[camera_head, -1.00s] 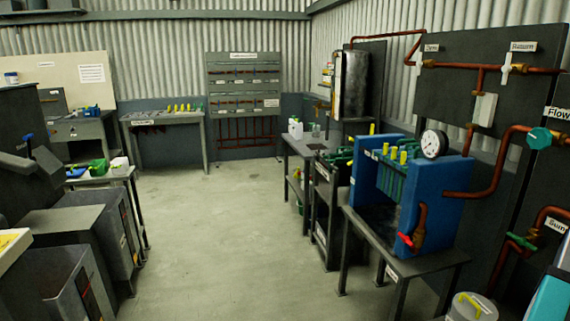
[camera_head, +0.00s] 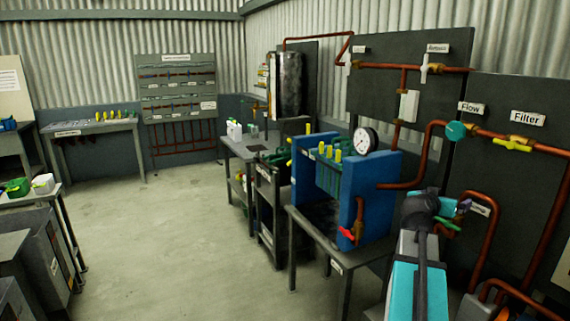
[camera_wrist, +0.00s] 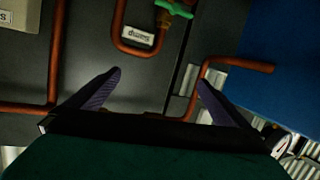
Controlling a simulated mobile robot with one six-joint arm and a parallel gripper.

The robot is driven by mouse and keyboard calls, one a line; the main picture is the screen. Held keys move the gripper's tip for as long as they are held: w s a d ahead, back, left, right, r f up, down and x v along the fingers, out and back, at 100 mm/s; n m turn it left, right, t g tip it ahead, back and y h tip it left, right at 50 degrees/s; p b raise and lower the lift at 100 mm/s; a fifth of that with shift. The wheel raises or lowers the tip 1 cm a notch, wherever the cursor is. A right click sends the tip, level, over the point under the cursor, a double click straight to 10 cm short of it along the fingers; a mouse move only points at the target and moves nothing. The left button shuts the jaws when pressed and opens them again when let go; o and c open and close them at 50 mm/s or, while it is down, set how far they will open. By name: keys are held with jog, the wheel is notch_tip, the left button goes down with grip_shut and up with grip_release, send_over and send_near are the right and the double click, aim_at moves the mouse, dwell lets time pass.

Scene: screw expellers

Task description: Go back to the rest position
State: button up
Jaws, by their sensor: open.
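My gripper (camera_wrist: 160,78) is open and empty in the wrist view, with its two dark purple fingers spread apart. Between and beyond the fingers are the dark wall panel and copper pipes (camera_wrist: 122,25), with nothing held. In the head view my turquoise and grey arm reaches up from the lower right, and my gripper (camera_head: 462,208) is at its far end in front of the pipework. Only a purple finger part shows there; the rest is hidden by the wrist. A green valve handle (camera_wrist: 176,9) shows at the top of the wrist view.
The blue press with a gauge (camera_head: 378,185) stands on a table left of my arm. Its blue side also fills the right of the wrist view (camera_wrist: 275,95). Copper pipes (camera_head: 490,240) and a yellow valve (camera_head: 512,145) are on the right. The floor (camera_head: 165,240) at centre-left is clear.

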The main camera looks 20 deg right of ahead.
jog(key=w+a+f+n+y+p, duration=0.1)
jog(key=w+a+f+y, duration=0.1)
jog(key=w+a+f, duration=0.45)
jog(key=w+a+f+n+y, duration=0.15)
jog(key=a+f, duration=0.25)
jog(key=f, duration=0.5)
jog(key=w+a+f+n+y+p, duration=0.1)
jog(key=w+a+f, duration=0.35)
jog(key=f, duration=0.25)
jog(key=s+a+f+n+g+y+p, duration=0.1)
jog(key=s+a+f+n+y, duration=0.2)
jog(key=a+f, duration=1.75)
jog(key=s+a+f+n+g+y+p, duration=0.1)
jog(key=s+a+f+n+g+y, duration=0.25)
jog(key=s+a+f, duration=1.15)
jog(key=s+a+f+n+g+y, duration=0.1)
jog(key=s+a+f+g, duration=0.2)
jog(key=s+a, duration=0.2)
jog(key=s+a+f+n+g+y, duration=0.1)
jog(key=s+a, duration=0.4)
jog(key=s, duration=0.7)
jog(key=shift+a+f+n+g+y+p, duration=0.3)
jog(key=shift+a+f+g+y+p, duration=0.25)
jog(key=shift+f+g, duration=0.45)
